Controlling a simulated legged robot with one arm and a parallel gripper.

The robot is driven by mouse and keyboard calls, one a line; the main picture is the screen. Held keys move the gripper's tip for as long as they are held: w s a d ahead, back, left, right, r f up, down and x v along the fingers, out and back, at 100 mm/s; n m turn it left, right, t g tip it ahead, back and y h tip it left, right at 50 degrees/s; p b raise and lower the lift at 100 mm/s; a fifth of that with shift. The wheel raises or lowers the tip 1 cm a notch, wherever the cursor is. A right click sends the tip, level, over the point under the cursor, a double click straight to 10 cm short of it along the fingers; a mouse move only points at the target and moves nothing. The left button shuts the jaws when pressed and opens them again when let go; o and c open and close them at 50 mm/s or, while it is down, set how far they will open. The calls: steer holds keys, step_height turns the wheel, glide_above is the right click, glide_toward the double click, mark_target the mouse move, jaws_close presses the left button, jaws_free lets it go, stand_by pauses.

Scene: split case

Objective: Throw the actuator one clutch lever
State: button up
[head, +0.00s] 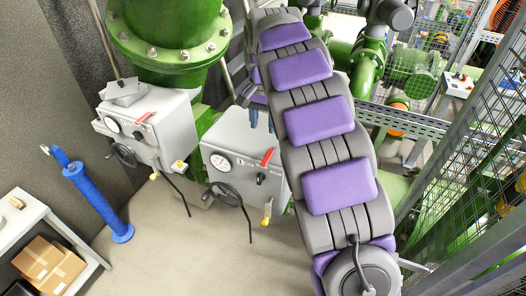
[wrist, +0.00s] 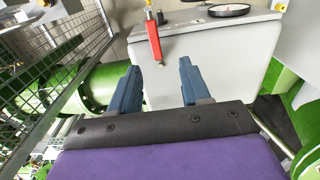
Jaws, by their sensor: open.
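The actuator one box (head: 235,150) is light grey, marked with a "1", and has a round gauge (head: 220,162) on its front. Its red clutch lever (head: 267,157) sits right of the gauge in the head view and slants upward. In the wrist view the scene is upside down and the red lever (wrist: 154,40) hangs from the top, its free end toward my gripper (wrist: 158,70). The two blue fingers are apart and empty, one on each side of the line of the lever. Contact with the lever is not visible. In the head view my arm partly hides the gripper.
A second grey actuator box (head: 160,125) with its own red lever (head: 144,118) stands to the left. Black handwheels (head: 222,192) project below the boxes. Mesh fencing (head: 465,150) lies on the right, green pipework (head: 170,35) behind. The floor (head: 180,240) in front is clear.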

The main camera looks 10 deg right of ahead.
glide_above(267, 156)
steer(key=d, duration=0.1)
step_height(267, 156, down, 6)
steer(key=shift+d+f, duration=0.15)
steer(key=shift+f, duration=0.1)
steer(key=f, duration=0.1)
steer(key=a+f, duration=0.1)
steer(key=f, duration=0.1)
steer(key=a+f, duration=0.1)
steer(key=f, duration=0.1)
steer(key=shift+a+f, duration=0.15)
steer(key=shift+f, duration=0.1)
steer(key=shift+d, duration=1)
steer(key=shift+c, duration=1.5)
steer(key=shift+a, duration=0.6)
steer(key=c, duration=0.4)
jaws_close()
steer(key=shift+d, duration=0.1)
